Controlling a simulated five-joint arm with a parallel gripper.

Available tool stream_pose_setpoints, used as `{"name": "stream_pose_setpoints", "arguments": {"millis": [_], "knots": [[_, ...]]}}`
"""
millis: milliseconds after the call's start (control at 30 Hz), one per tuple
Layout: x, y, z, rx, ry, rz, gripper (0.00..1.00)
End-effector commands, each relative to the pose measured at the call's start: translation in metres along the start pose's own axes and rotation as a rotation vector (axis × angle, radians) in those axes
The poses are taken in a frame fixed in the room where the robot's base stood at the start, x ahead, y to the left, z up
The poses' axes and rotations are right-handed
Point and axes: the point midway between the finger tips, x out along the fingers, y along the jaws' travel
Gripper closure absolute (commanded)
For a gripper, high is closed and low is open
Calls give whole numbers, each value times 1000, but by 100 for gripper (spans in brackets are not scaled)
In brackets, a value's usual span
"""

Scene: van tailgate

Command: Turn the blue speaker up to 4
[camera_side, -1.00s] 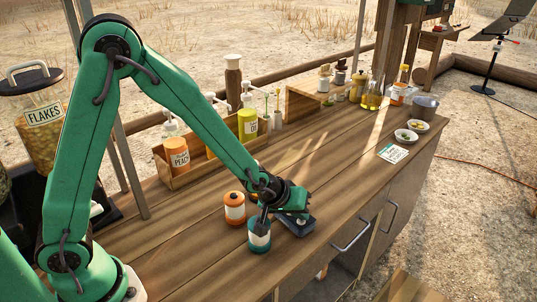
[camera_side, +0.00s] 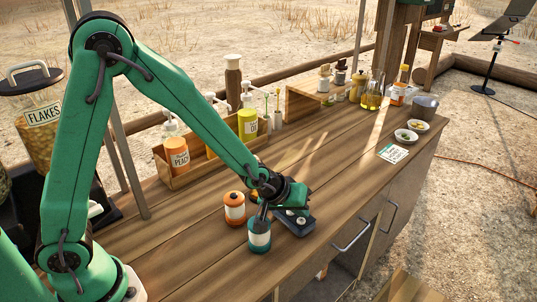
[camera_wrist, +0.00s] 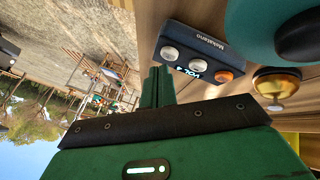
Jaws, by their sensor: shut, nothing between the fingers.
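The blue speaker is a dark blue box (camera_side: 297,226) on the counter, right of the teal canister, partly hidden under my gripper (camera_side: 293,202) in the side view. In the wrist view, the speaker (camera_wrist: 205,38) shows the word Mekatano, two white buttons or knobs, an orange one (camera_wrist: 224,76) and a lit display (camera_wrist: 194,73) that appears to read VOL 4. My gripper's closed fingers (camera_wrist: 158,75) are empty. They sit just beside the speaker's near end in that view, seemingly apart from it.
A teal canister (camera_side: 259,238) and an orange canister (camera_side: 235,209) stand close left of the speaker. A wooden caddy of bottles (camera_side: 185,177) is behind. A card (camera_side: 393,153) and small bowls (camera_side: 406,136) lie far right. The counter between is clear.

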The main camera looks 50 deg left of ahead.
Motion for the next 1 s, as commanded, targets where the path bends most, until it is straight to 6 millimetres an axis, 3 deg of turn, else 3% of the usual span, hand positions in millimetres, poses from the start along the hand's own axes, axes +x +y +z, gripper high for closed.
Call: {"name": "stream_pose_setpoints", "arguments": {"millis": [567, 1000], "knots": [[-5, 3, -3, 0, 1, 1, 100], [-27, 14, -16, 0, 3, 2, 100]]}}
